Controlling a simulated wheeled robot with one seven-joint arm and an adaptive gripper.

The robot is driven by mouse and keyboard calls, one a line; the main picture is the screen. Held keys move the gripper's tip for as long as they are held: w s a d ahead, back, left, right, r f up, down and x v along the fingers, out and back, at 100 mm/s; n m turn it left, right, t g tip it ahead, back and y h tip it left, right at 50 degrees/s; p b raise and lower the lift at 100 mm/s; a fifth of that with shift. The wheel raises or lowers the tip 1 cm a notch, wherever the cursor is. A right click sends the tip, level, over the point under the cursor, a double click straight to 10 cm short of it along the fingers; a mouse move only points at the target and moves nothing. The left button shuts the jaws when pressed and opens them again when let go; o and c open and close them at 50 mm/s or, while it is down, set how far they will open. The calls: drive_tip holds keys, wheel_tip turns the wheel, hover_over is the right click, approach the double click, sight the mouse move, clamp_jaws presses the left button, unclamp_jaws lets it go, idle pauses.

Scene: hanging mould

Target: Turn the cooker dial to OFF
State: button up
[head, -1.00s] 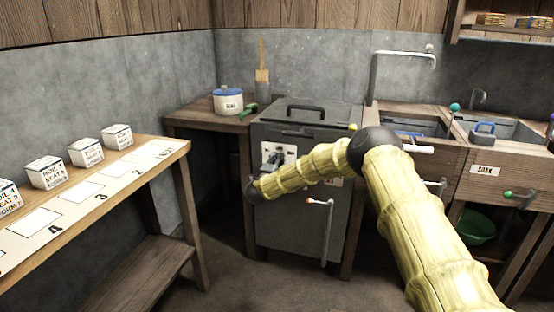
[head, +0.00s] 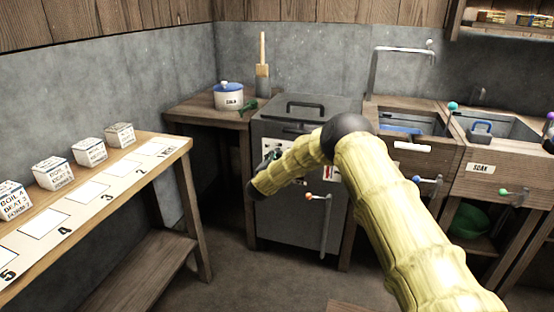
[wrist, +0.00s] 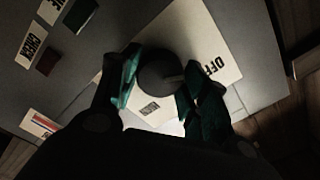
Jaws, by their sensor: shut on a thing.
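The cooker (head: 298,225) is a dark grey box with a lid, standing against the back wall. Its round dark dial (wrist: 158,77) sits on a pale plate in the wrist view, with "OFF" lettering (wrist: 212,66) to its right. A light pointer mark on the dial points right, toward the side with the lettering. My gripper (wrist: 163,88) has its green-padded fingers on either side of the dial and is shut on it. In the head view my gripper (head: 268,162) is at the cooker's upper front left, and my arm hides much of the panel.
A lever with an orange knob (head: 309,196) hangs on the cooker front. A pot (head: 229,97) stands on the side table at left. A bench (head: 100,205) with several labelled boxes runs along the left wall. Sinks (head: 412,124) stand at right.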

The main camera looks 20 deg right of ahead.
drive_tip(key=shift+f, duration=0.15)
drive_tip(key=o, duration=1)
drive_tip(key=v, duration=1.2)
